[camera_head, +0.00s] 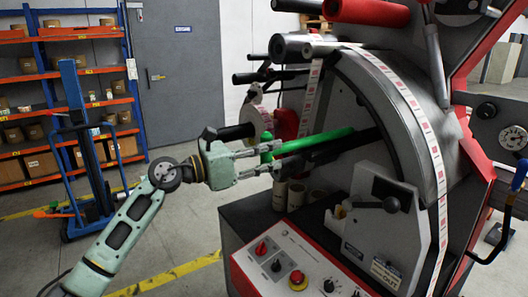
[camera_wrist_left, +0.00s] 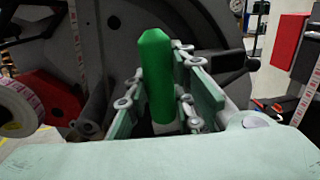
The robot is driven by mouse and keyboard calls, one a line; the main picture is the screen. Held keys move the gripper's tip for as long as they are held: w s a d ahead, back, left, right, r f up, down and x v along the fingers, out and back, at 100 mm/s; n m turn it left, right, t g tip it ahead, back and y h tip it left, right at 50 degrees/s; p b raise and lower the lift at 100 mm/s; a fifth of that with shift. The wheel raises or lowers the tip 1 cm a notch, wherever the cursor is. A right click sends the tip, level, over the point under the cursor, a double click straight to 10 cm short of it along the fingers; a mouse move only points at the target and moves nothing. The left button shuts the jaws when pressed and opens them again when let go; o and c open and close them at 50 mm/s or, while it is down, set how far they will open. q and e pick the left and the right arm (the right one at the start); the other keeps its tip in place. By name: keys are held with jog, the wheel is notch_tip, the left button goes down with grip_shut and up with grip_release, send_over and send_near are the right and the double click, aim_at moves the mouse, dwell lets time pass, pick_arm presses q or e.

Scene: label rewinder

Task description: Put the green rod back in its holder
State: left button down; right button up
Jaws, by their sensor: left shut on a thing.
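The green rod (camera_head: 318,141) is long and slim and lies nearly level, its right end slightly higher, in front of the label machine. My left gripper (camera_head: 268,157) comes in from the left and is shut on the rod near its left end. In the left wrist view the green rod (camera_wrist_left: 156,75) stands between the two jointed fingers of the left gripper (camera_wrist_left: 160,95), its bevelled end showing. The rod's right end is close to a dark shaft (camera_head: 366,139) on the machine; I cannot tell whether they touch. I cannot make out the holder for certain. My right gripper is not in view.
The machine's curved metal guide (camera_head: 385,105) with its label strip stands right of the rod. Below is a control panel (camera_head: 290,265) with knobs and a red button. Small rollers (camera_head: 297,193) stand under the gripper. Orange shelves (camera_head: 70,85) are far left.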

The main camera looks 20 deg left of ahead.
pick_arm(q)
jog(key=shift+w+d+r, duration=0.1)
jog(key=shift+w+d, duration=0.3)
jog(key=shift+w, duration=0.15)
jog(key=shift+w+d+f, duration=0.1)
jog(key=shift+w+f, duration=0.1)
jog(key=shift+w, duration=0.05)
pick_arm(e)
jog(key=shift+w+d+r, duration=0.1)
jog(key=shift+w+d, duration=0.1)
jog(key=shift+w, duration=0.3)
pick_arm(q)
jog(key=shift+s, duration=0.1)
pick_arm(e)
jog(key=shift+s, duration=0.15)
pick_arm(q)
jog(key=shift+w+d, duration=0.2)
jog(key=shift+w, duration=0.05)
jog(key=shift+s+a+f+b, duration=0.1)
jog(key=shift+s+f+b, duration=0.1)
jog(key=shift+b, duration=0.1)
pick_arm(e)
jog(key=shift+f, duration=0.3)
pick_arm(q)
jog(key=shift+w+f+b, duration=0.1)
jog(key=shift+f+b, duration=0.2)
jog(key=shift+f, duration=0.1)
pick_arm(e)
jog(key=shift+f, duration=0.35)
